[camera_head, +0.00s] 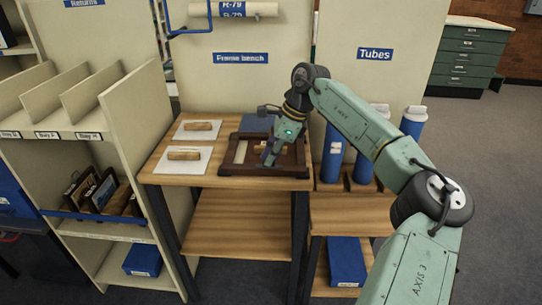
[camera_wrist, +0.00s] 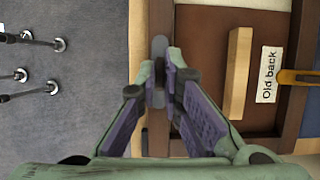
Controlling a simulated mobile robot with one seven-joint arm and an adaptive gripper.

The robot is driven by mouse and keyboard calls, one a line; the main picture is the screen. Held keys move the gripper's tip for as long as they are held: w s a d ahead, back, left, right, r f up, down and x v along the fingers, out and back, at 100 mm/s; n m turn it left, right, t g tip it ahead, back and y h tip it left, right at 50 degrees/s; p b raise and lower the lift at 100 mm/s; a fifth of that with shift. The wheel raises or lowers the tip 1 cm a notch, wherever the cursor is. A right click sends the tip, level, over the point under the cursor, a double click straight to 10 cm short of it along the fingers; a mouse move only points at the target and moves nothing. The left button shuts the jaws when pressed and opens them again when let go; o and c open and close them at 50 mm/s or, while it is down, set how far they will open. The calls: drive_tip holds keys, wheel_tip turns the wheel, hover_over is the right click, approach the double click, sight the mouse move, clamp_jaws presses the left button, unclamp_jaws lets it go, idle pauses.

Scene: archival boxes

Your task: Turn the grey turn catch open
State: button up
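A dark wooden frame (camera_head: 227,162) lies on the bench; its left rail (camera_wrist: 160,17) shows in the wrist view. The grey turn catch (camera_wrist: 159,46) is a rounded grey bar on that rail, its visible end pointing along the rail. My gripper (camera_wrist: 162,75) is over this rail with its fingertips close on either side of the catch, and they look shut on it. The fingers hide the middle of the catch. In the head view my gripper (camera_head: 269,161) reaches down into the frame. Inside is a brown back panel (camera_wrist: 203,55) with an "Old back" label (camera_wrist: 268,74).
A pale wooden bar (camera_wrist: 238,72) is on the panel. An orange catch (camera_wrist: 298,77) crosses the right rail. Two white sheets with wooden blocks (camera_head: 184,155) lie left on the bench (camera_head: 160,178). Blue tubes (camera_head: 333,155) stand at right, near my arm.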

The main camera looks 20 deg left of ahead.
drive_tip(key=o, duration=0.4)
drive_tip(key=v, duration=1.2)
